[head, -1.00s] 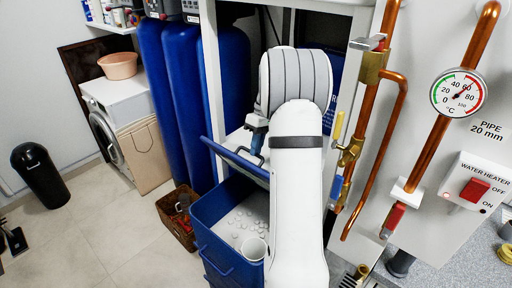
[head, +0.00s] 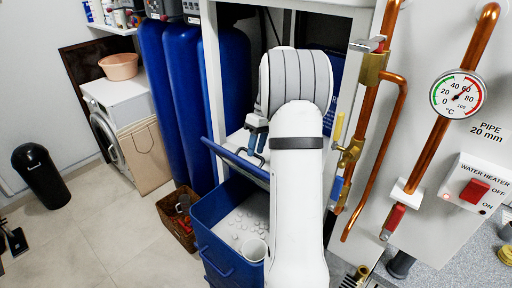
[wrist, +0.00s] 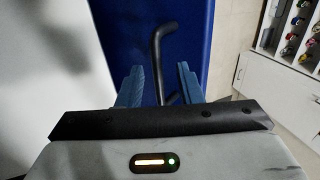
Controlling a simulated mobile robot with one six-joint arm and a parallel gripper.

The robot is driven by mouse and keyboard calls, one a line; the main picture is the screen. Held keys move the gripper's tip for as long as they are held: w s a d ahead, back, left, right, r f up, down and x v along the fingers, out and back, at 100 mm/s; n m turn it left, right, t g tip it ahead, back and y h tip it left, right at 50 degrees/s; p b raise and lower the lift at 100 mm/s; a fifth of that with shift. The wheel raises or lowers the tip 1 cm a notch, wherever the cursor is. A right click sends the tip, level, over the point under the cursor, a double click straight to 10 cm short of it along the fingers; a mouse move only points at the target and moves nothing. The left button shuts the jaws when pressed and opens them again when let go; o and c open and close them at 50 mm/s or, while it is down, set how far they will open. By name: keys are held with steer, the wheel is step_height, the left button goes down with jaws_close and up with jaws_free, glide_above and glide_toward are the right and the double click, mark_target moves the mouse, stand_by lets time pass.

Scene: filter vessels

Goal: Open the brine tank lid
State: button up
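The blue brine tank (head: 222,265) stands below my arm, its top uncovered, with white salt lumps (head: 240,225) and a white cup (head: 254,249) inside. Its blue lid (head: 228,157) is raised and tilted at the back, seen nearly edge-on and partly hidden by my arm. My gripper (head: 257,143) is at the lid. In the wrist view my gripper (wrist: 160,85) is open, its blue fingers apart on either side of the lid's dark bent handle (wrist: 158,60). I see gaps between the fingers and the handle. The blue lid face (wrist: 185,35) lies behind.
Tall blue vessels (head: 168,100) stand behind the tank beside a white frame post (head: 211,90). A brown basket (head: 178,219) sits on the floor left of the tank. Copper pipes (head: 402,115) and a valve panel are on the right.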

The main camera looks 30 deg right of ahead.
steer(key=b+v, duration=0.1)
steer(key=v, duration=0.6)
steer(key=shift+r, duration=0.35)
steer(key=shift+d, duration=0.1)
steer(key=shift+c, duration=0.2)
